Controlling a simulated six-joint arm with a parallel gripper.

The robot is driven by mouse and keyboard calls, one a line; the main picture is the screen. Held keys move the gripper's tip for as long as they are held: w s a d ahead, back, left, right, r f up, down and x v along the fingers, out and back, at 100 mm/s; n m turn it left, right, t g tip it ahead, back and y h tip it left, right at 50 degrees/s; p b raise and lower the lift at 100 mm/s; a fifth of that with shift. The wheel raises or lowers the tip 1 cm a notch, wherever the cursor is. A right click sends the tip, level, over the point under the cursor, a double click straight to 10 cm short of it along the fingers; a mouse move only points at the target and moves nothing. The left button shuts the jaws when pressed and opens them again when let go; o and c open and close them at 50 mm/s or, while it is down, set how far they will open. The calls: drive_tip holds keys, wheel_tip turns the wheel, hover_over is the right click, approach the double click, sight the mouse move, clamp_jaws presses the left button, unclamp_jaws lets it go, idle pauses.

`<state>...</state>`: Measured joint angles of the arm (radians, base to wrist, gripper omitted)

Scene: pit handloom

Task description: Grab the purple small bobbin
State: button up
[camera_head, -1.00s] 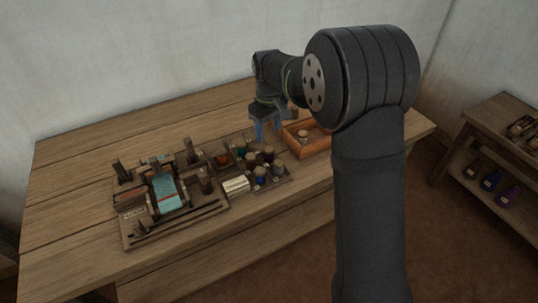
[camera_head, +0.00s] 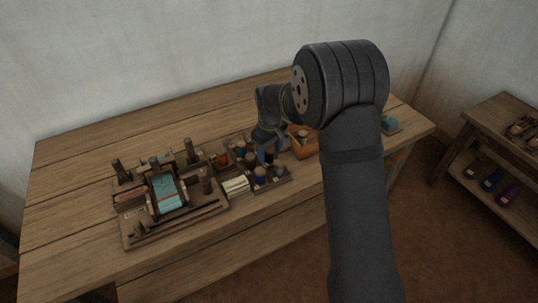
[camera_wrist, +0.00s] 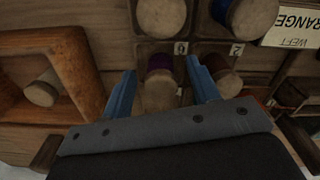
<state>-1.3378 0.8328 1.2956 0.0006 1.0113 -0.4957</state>
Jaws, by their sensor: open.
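My gripper (camera_wrist: 161,72) is open, with one blue finger on each side of this bobbin. I see no finger closed on it, and cannot tell whether either touches it. In the head view my gripper (camera_head: 268,152) is low over the back right part of the rack (camera_head: 284,181). The purple bobbin cannot be made out there.
Other bobbins stand close by in the rack, including a brown one (camera_wrist: 228,80) right beside the right finger. An orange-brown wooden tray (camera_wrist: 88,75) lies to the left in the wrist view. A small loom (camera_head: 165,195) stands left of the rack in the head view.

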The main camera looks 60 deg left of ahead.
drive_tip(key=c, duration=1)
drive_tip(key=shift+r, duration=0.1)
